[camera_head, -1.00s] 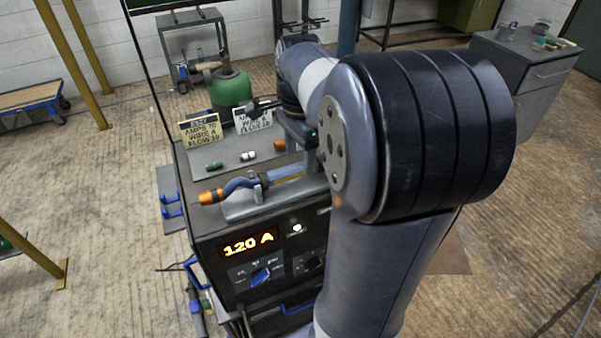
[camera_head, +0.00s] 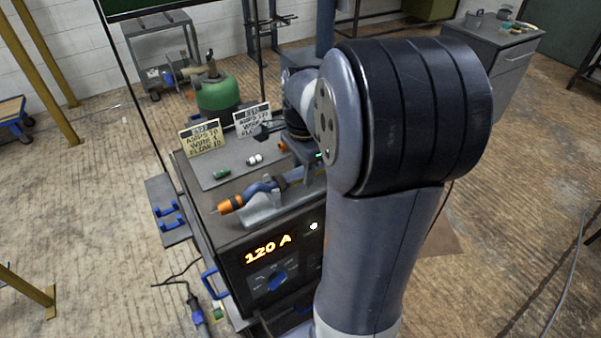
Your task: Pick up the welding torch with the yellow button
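A welding torch (camera_head: 262,187) with an orange nozzle end and a blue neck lies on a grey cradle (camera_head: 262,210) on top of the welding machine. Its nozzle points left, and its handle runs right until my arm hides it. No yellow button can be made out on the part that shows. My gripper (camera_head: 264,131) shows only as a dark part beyond the torch, in front of the white sign. It appears apart from the torch's visible part. My arm hides the rest of it, and its fingers cannot be told apart.
The welding machine (camera_head: 235,255) shows "120 A". On its top are a yellow sign (camera_head: 201,138), a white sign (camera_head: 252,118), a green piece (camera_head: 221,174) and a white piece (camera_head: 254,159). A green cylinder (camera_head: 217,93) stands behind. A grey cabinet (camera_head: 490,60) is at the back right.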

